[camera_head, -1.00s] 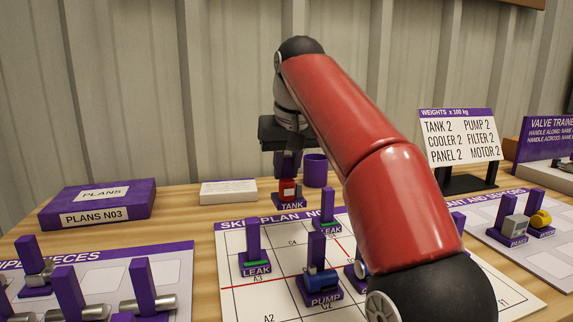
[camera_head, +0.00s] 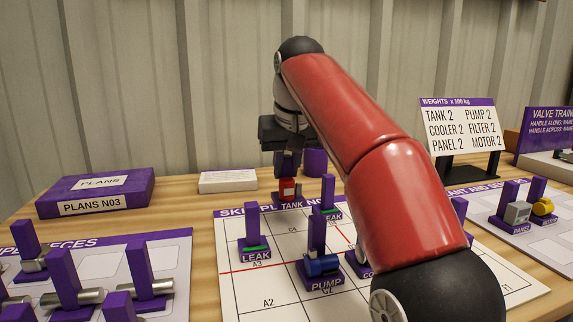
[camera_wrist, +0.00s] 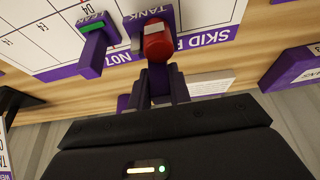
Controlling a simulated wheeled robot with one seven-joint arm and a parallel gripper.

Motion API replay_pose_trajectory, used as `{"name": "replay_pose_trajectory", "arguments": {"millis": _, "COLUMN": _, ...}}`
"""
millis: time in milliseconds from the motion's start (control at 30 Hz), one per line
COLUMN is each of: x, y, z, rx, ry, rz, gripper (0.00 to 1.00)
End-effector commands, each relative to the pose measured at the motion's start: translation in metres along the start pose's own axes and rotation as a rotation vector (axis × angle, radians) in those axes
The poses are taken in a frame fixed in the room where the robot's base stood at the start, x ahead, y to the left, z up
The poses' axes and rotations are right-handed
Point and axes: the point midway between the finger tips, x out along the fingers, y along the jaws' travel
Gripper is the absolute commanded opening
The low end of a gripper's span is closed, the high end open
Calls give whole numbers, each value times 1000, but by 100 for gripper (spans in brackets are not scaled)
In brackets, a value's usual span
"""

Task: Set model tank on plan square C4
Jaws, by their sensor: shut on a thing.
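The model tank (camera_head: 288,188) is a red block with a white patch on a purple base marked TANK, with a purple handle. My gripper (camera_head: 288,158) is shut on the handle, above the tank. In the wrist view the red tank (camera_wrist: 157,42) hangs from the fingers. The tank is at the far purple title strip of the skid plan board (camera_head: 235,293); I cannot tell whether its base touches the board. The C4 label (camera_head: 292,230) shows on a bare white square, nearer than the tank.
On the board stand a leak piece (camera_head: 253,238) at left, another leak piece (camera_head: 328,198) just right of the tank, and a pump (camera_head: 321,265) in front. A purple cup (camera_head: 316,163) and white box (camera_head: 228,181) stand behind. My arm hides the board's right part.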

Motion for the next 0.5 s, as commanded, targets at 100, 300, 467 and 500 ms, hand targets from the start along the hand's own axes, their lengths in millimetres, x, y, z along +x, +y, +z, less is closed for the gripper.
{"name": "replay_pose_trajectory", "arguments": {"millis": 100, "x": 8, "y": 0, "z": 3, "rx": 0, "ry": -1, "rz": 0, "gripper": 0}}
{"name": "replay_pose_trajectory", "arguments": {"millis": 300, "x": 17, "y": 0, "z": 7, "rx": 0, "ry": 0, "rz": 0, "gripper": 0}}
{"name": "replay_pose_trajectory", "arguments": {"millis": 467, "x": 24, "y": 0, "z": 10, "rx": 0, "ry": 0, "rz": 0, "gripper": 0}}
{"name": "replay_pose_trajectory", "arguments": {"millis": 500, "x": 26, "y": 0, "z": 11, "rx": 0, "ry": 0, "rz": 0, "gripper": 0}}
